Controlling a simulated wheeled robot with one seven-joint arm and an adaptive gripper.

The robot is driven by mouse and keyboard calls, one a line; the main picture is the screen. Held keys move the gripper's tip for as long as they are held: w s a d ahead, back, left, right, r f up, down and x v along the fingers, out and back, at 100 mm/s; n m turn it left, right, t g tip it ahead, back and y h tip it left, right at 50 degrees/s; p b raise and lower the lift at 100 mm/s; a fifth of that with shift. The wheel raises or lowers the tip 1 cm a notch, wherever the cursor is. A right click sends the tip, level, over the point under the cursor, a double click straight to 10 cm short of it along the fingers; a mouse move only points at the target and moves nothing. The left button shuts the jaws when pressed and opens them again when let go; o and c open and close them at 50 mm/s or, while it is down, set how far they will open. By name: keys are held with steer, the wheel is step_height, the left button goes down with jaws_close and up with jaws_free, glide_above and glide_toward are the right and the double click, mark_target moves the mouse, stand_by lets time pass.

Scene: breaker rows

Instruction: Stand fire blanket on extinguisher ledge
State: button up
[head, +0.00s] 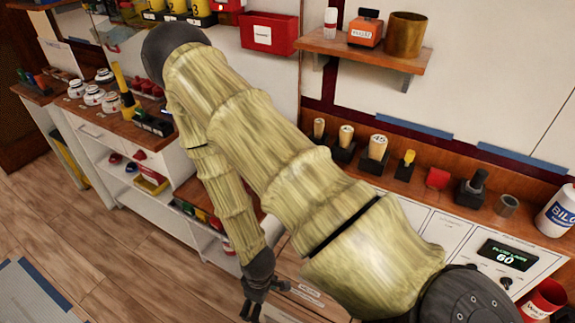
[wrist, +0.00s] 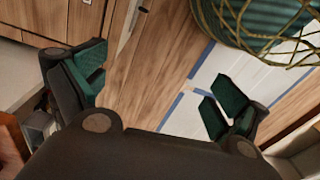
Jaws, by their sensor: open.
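My gripper (head: 254,300) hangs low in front of the cabinets, below the counter in the picture. In the wrist view my gripper (wrist: 155,90) is open, with dark green pads apart and nothing between them. I cannot identify the fire blanket for certain in either view. I cannot tell which surface is the extinguisher ledge either. My arm hides part of the cabinets and counter.
A labelled red bin (head: 268,35) hangs on the wall. Left cabinets hold jars. A green netted round thing (wrist: 265,20) is close in the wrist view. Wooden floor (head: 100,245) is mostly clear.

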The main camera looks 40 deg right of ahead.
steer(key=s+d+f+m, duration=0.1)
steer(key=s+m, duration=0.4)
steer(key=s, duration=0.6)
steer(key=shift+f+m+h, duration=0.3)
steer(key=shift+f, duration=0.05)
steer(key=shift+c, duration=0.5)
